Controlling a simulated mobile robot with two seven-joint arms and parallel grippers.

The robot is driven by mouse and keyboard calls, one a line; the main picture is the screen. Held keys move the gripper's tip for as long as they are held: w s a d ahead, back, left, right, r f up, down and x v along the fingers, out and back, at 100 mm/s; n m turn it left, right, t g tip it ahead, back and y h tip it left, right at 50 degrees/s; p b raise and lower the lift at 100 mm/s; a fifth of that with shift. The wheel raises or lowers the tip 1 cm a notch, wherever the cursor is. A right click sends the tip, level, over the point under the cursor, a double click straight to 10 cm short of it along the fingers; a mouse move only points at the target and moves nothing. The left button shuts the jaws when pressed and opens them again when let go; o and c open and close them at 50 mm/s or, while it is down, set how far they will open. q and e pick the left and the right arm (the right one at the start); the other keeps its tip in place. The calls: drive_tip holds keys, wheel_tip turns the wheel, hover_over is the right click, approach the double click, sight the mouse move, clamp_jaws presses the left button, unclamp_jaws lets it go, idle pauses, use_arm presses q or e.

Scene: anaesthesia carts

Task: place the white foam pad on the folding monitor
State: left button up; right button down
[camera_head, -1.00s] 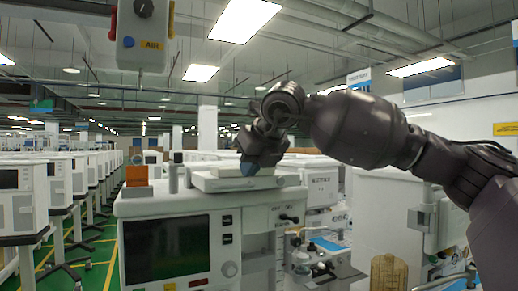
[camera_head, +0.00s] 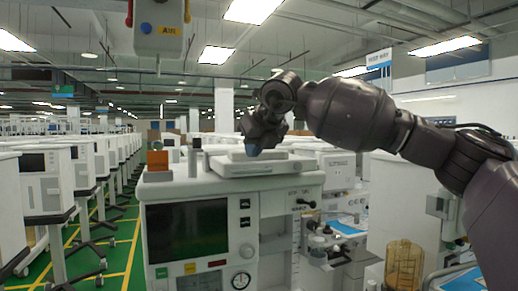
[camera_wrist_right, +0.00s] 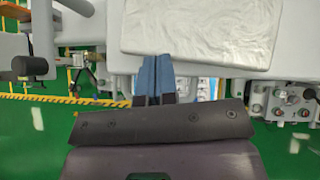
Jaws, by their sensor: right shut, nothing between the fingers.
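The white foam pad (camera_head: 275,155) lies flat on the pale folding monitor (camera_head: 262,169) on top of the front cart. In the right wrist view the pad (camera_wrist_right: 200,30) is a wrinkled white rectangle at the top. My left gripper is not in view.
The front cart (camera_head: 215,190) has a dark screen and a small orange box (camera_head: 157,160) on top. More carts stand behind and at the left. Green floor (camera_head: 120,245) shows at the left.

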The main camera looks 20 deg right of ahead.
sight(244, 152)
drive_tip(key=w, duration=0.4)
drive_tip(key=shift+w+a+p, duration=0.2)
drive_tip(key=shift+a+p, duration=0.05)
drive_tip(key=shift+p, duration=0.1)
drive_tip(key=shift+w+f, duration=0.1)
drive_tip(key=shift+d+f, duration=0.1)
